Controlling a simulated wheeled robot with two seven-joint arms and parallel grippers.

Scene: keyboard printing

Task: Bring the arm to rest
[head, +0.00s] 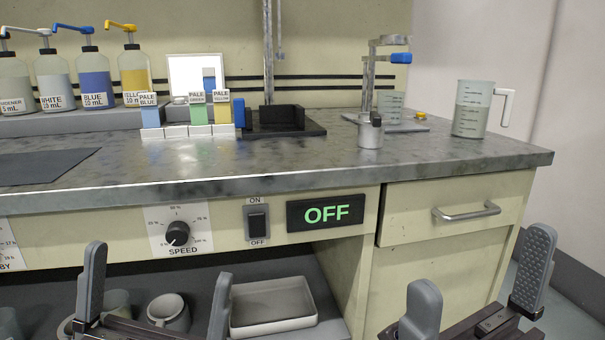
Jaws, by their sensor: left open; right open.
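My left gripper (156,290) is at the lower left of the head view, in front of the bench's open lower shelf. Its two grey fingers stand wide apart with nothing between them. My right gripper (478,295) is at the lower right, in front of the drawer cabinet. Its fingers are also apart and empty. Both grippers are below the bench top and their arms are mostly out of view.
The bench top (330,165) carries pump bottles (95,80), colour sample blocks (198,114), a stirrer stand (385,128), a metal cup (370,135) and a measuring jug (470,108). A white tray (285,322) sits on the lower shelf. The display (326,213) reads OFF.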

